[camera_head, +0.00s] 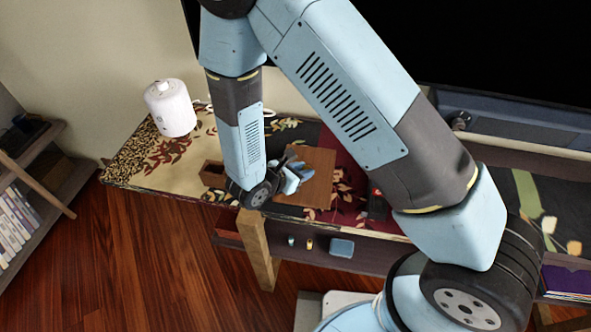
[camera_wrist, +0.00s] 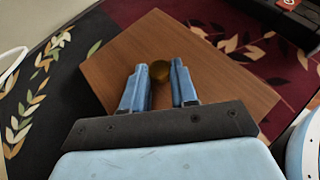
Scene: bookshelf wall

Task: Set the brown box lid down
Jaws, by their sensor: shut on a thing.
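In the head view the lid (camera_head: 318,180) is over the patterned table runner, just right of my gripper (camera_head: 293,178). The fingers and knob are partly hidden there. I cannot tell whether the lid touches the surface. A small open brown box (camera_head: 212,174) stands left of my gripper, partly hidden by my arm.
A white rounded appliance (camera_head: 171,108) stands at the left of the long table (camera_head: 125,170). A dark red-marked object (camera_head: 376,205) lies right of the lid. Small items and a blue box (camera_head: 342,247) sit on the shelf below. A dark screen (camera_head: 480,45) rises behind.

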